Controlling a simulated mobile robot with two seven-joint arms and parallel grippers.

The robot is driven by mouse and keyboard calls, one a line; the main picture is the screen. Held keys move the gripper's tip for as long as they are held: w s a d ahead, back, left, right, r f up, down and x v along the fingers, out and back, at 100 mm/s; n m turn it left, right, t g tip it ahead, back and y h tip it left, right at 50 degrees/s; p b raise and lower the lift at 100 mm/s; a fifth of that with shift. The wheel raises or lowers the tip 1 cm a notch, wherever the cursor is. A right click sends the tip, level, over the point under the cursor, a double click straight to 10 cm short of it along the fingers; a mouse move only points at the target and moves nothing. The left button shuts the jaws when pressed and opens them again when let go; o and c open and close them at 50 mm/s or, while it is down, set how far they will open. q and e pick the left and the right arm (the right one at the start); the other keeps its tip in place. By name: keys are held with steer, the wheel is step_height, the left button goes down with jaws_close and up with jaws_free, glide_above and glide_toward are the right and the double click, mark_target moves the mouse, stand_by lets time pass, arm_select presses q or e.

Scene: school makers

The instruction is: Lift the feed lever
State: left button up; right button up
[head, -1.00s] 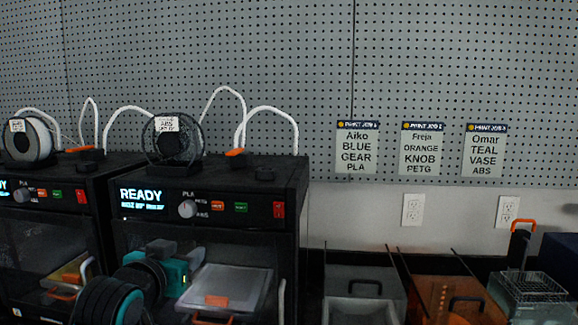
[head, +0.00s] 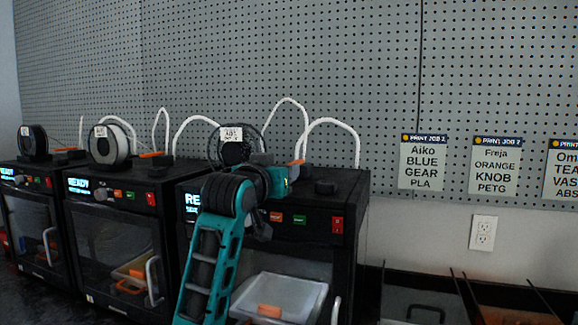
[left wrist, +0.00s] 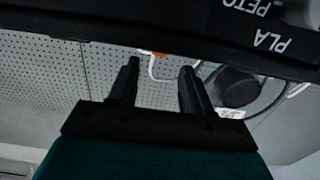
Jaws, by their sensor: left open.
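The feed lever looks like the small orange piece (head: 297,163) on top of the nearest black printer (head: 350,205), at the base of a white tube. An orange bit (left wrist: 158,52) also shows in the left wrist view beyond the fingertips, beside a white tube. My left gripper (head: 278,180) is in front of the printer's upper front, below and left of the lever; its fingers are hard to see there. In the left wrist view my left gripper (left wrist: 159,66) has two dark fingers apart with nothing between them. My right gripper is not in view.
A spool (head: 235,148) sits on the printer's top, left of the lever. White tubes (head: 340,125) arch above. The front panel has a red switch (head: 337,225) and a dark knob stands on top. Two more printers (head: 110,215) stand left. A pegboard (head: 300,60) is behind.

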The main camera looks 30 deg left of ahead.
arm_select(q)
steer(key=shift+x, duration=2.65)
jaws_close()
